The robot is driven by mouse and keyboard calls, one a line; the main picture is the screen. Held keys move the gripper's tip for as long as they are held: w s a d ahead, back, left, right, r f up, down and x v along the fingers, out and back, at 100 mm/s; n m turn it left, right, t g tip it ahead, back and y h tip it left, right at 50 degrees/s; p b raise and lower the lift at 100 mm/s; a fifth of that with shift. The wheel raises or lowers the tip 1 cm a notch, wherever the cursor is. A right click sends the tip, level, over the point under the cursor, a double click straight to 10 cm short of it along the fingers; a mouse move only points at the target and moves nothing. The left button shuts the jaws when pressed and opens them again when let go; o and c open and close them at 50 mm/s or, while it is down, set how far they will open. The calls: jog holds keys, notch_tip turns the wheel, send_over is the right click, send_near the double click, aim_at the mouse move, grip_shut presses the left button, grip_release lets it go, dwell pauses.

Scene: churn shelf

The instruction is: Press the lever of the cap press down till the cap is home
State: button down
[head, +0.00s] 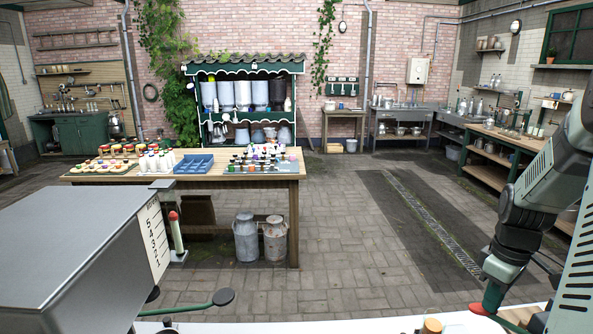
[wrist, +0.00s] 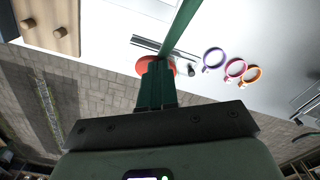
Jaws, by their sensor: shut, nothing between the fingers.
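In the wrist view, my gripper (wrist: 155,68) is shut, its dark green fingers together and empty. The fingertips are over a round red knob (wrist: 143,66), which shows on both sides of them. A green bar (wrist: 183,25), apparently the lever of the cap press, runs from there to the top edge. Whether the fingertips touch the knob cannot be told. In the head view, the red knob (head: 479,309) shows at the bottom right, below my arm. The press body and the cap are not clearly visible.
A large grey box (head: 80,240) with a number scale fills the head view's lower left. A green lever with a dark knob (head: 224,297) juts out beside it. Purple (wrist: 214,59), red (wrist: 235,69) and orange rings (wrist: 253,75) lie on the white surface. A wooden block (wrist: 45,15) is nearby.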

jog(key=shift+r, duration=0.1)
jog(key=shift+w+r, duration=0.45)
jog(key=shift+r, duration=0.4)
jog(key=shift+w+r, duration=0.45)
jog(key=shift+r, duration=0.5)
jog(key=shift+w+r, duration=0.35)
jog(key=shift+r, duration=0.5)
jog(key=shift+w+r, duration=0.35)
jog(key=shift+r, duration=0.5)
jog(key=r, duration=0.3)
jog(key=shift+w+r, duration=0.25)
jog(key=shift+r, duration=0.05)
notch_tip(320, 180, up, 6)
